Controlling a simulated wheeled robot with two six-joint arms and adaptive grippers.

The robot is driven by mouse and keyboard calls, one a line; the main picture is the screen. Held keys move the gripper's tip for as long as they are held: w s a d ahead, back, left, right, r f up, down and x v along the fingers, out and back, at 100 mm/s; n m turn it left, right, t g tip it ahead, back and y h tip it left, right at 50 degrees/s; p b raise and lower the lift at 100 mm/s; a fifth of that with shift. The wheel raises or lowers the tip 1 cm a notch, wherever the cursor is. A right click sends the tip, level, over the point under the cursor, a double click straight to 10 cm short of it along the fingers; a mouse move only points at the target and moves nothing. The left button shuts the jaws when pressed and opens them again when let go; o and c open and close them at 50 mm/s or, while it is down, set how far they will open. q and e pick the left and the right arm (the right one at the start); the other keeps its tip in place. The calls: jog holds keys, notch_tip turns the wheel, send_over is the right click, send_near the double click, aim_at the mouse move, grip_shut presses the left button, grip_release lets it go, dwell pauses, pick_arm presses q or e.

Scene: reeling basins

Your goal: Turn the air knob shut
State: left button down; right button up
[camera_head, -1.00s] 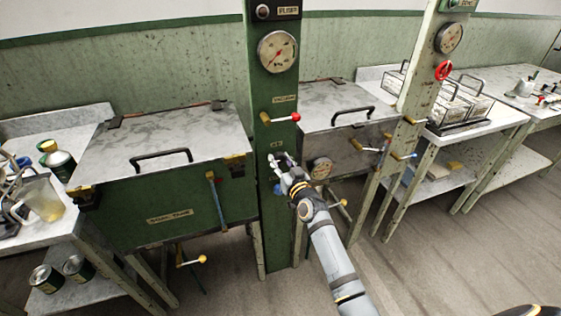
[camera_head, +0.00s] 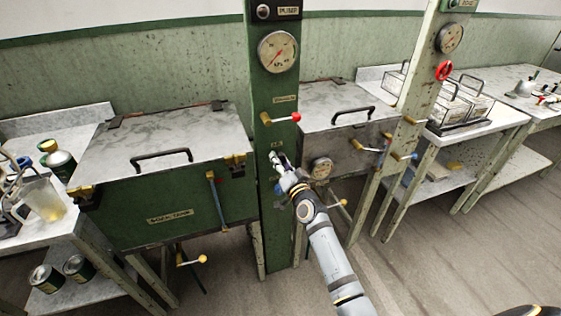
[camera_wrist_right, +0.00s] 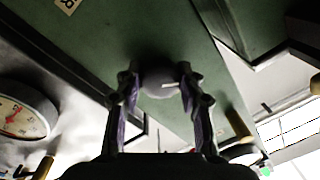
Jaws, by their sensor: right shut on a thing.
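A round grey knob (camera_wrist_right: 158,80) with a short pale mark sits on the green post in the right wrist view. It lies between the two fingertips of my right gripper (camera_wrist_right: 160,84), which is shut on it. There the gripper hides the knob. The label is too small to read surely. My left gripper is not in view.
A blue-handled lever (camera_head: 215,195) hangs on the green basin.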

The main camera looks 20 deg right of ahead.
jog(key=m+h+p, duration=0.1)
jog(key=m, duration=1.1)
jog(key=shift+a, duration=0.1)
jog(key=shift+m, duration=0.3)
jog(key=o, duration=1.2)
jog(key=shift+s, duration=0.1)
jog(key=s, duration=1.1)
jog(key=shift+s+d+f, duration=0.2)
jog(key=shift+s+f, duration=0.15)
jog(key=shift+s, duration=0.05)
